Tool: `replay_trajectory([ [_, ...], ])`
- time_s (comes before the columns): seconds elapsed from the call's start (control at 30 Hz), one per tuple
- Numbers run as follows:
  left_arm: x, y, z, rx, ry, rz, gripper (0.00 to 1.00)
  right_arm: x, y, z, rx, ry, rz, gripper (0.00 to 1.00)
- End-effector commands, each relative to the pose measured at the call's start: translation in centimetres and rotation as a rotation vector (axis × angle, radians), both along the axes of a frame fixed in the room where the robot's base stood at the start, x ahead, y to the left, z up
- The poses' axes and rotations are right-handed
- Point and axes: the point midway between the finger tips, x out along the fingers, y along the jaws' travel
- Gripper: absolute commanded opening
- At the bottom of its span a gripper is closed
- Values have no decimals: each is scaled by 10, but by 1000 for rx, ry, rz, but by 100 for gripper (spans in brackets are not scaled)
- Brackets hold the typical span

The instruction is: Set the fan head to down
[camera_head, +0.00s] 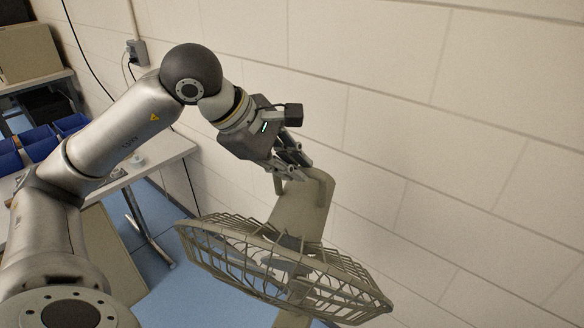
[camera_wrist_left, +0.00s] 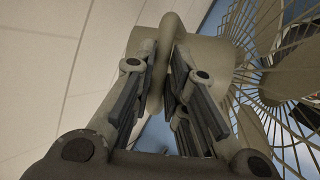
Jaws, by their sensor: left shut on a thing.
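The fan has a beige motor housing (camera_head: 303,207) and a round wire cage (camera_head: 215,222), low in the middle of the head view. The cage looks tilted, with its wide side nearer me and below the housing; its exact angle is hard to tell. A loop handle (camera_head: 326,182) stands on the housing. My left gripper (camera_head: 297,170) is shut on this handle. In the left wrist view the handle (camera_wrist_left: 171,25) runs between the two fingers (camera_wrist_left: 159,85), with the cage (camera_wrist_left: 245,40) at the right. My right gripper is out of view.
A pale block wall (camera_head: 440,110) stands close behind and right of the fan. A table (camera_head: 165,152) with blue bins (camera_head: 40,142) is at the left. Blue floor (camera_head: 215,300) shows below. A wall socket with cables (camera_head: 137,52) is behind my arm.

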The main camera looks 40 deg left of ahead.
Motion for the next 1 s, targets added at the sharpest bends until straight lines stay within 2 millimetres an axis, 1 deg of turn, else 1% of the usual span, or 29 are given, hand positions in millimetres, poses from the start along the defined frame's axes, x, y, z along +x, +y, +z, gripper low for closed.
replay_trajectory([
  [0.03, -3, -1, -3, 2, 14, -6, 0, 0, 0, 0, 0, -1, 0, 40],
  [0.13, -3, -2, -4, 2, 16, -7, 0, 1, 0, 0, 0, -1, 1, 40],
  [0.17, -3, -2, -4, 1, 17, -7, 16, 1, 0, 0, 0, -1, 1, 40],
  [0.3, -3, -2, -4, 1, 17, -6, 34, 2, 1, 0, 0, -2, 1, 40],
  [0.33, -2, -2, -4, 1, 16, -6, 35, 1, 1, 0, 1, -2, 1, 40],
  [0.6, -2, -1, -3, 0, 10, -4, 35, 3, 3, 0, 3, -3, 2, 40],
  [0.7, -4, 1, 2, 1, 8, -3, 35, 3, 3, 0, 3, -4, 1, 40],
  [0.87, -16, 8, 21, 2, 5, -1, 35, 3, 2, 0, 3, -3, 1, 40],
  [1.0, -33, 16, 47, 1, 3, 0, 35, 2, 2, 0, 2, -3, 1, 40],
])
